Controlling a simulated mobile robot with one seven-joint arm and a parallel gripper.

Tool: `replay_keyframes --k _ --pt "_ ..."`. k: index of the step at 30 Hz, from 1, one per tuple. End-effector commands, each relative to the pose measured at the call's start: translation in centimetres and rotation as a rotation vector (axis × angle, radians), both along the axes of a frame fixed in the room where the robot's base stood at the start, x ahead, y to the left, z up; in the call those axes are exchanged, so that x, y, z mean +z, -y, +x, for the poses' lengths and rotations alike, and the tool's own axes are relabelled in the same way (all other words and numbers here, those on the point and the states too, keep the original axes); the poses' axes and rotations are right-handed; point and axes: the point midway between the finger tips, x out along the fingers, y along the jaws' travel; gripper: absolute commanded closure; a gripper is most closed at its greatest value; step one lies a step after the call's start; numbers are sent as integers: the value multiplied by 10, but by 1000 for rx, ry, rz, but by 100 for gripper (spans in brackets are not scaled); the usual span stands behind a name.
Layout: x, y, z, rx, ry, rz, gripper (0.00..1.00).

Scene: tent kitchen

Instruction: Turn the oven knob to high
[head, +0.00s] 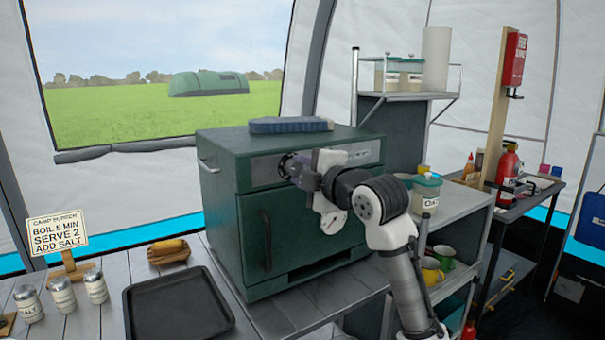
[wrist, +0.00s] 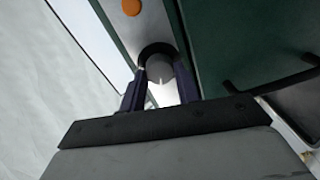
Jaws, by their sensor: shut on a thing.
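The green oven (head: 228,205) stands on the counter, with a grey control strip (head: 264,171) along the top of its front. The oven knob (head: 285,165) is at the left part of that strip, partly hidden by my gripper (head: 301,172) in the head view. In the wrist view the round grey knob (wrist: 159,76) with a pale pointer line sits between the two fingers of my gripper (wrist: 160,92). The fingers are shut on the knob from both sides. An orange round spot (wrist: 131,7) shows on the strip beyond the knob. The setting marks are too small to read.
A dark baking tray (head: 178,305) lies on the counter before the oven, with shakers (head: 62,297) and a sign (head: 58,233) to the left. A shelf unit with a jar (head: 426,196) stands right of my arm.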

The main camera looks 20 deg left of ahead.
Motion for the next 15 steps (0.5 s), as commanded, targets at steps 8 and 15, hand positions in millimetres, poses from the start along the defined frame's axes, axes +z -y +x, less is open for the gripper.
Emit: replay_keyframes --k 8,15 --pt "-1 0 0 1 -2 -2 91" --pt "-1 0 0 0 -2 -1 47"
